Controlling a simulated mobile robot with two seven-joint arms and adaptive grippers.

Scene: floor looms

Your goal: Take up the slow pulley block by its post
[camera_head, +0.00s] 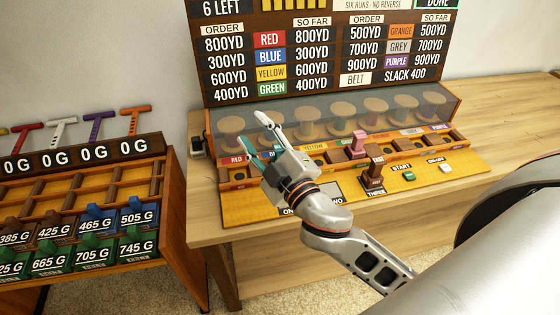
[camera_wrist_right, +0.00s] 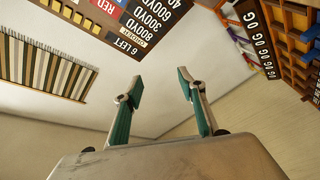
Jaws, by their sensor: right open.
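A dark brown block (camera_head: 374,176) with an upright post and a small label on its top stands on the yellow front panel of the loom machine, above the word THREE. I cannot read its label surely, so I cannot tell whether it is the slow pulley block. The places marked ONE and TWO are mostly hidden behind my right gripper. My right gripper (camera_head: 264,140) is open and empty, left of the brown block and over the left part of the panel. Its spread fingers also show in the right wrist view (camera_wrist_right: 159,88), with nothing between them. My left gripper is not in view.
A pink-red block (camera_head: 357,145) stands in the row of coloured slots. Spools (camera_head: 344,112) sit behind a clear cover, below an order board (camera_head: 330,55). START (camera_head: 408,176) and another button are at right. A rack of weights (camera_head: 85,230) stands left.

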